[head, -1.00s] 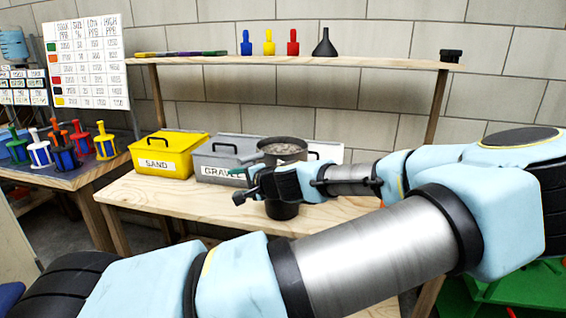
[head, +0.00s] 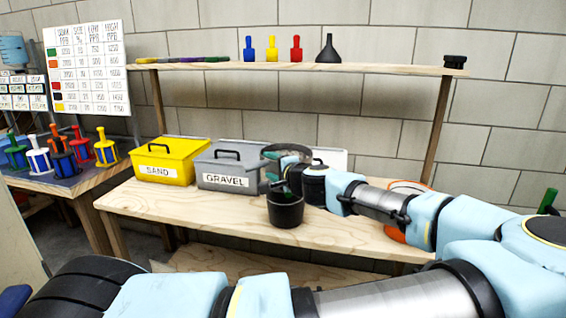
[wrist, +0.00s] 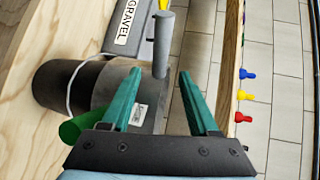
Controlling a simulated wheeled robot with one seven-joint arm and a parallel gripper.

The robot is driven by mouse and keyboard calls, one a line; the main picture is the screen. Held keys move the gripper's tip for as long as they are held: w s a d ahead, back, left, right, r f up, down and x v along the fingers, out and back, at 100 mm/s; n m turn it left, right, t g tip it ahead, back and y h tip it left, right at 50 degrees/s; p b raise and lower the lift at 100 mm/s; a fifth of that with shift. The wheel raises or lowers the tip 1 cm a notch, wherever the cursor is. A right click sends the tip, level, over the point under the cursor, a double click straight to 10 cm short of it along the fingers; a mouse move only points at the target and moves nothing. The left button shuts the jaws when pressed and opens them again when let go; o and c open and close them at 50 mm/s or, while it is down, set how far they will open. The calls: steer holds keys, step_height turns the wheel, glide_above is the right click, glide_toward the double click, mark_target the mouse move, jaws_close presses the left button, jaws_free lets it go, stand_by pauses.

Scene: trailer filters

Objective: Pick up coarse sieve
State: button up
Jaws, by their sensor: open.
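A round grey sieve-like pan (head: 290,149) stands on the workbench beside the gravel box in the head view; whether it is the coarse sieve is not certain. My gripper (head: 283,178) is in front of it and partly covers it. In the wrist view a grey cylindrical body (wrist: 113,85) with a white label and an upright grey handle (wrist: 164,45) lies just ahead, probably the same pan. My gripper (wrist: 160,74) is open, its green fingers on either side of the handle's line. I see no contact with the handle.
A yellow sand box (head: 165,165) and a grey gravel box (head: 222,172) are to the left. A wooden shelf (head: 390,67) runs above.

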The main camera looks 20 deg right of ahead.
steer(key=x, duration=0.2)
steer(key=shift+w+p, duration=0.3)
steer(key=shift+w, duration=0.05)
steer(key=p+x, duration=0.2)
steer(key=x, duration=0.3)
steer(key=shift+a+f, duration=0.15)
jaws_close()
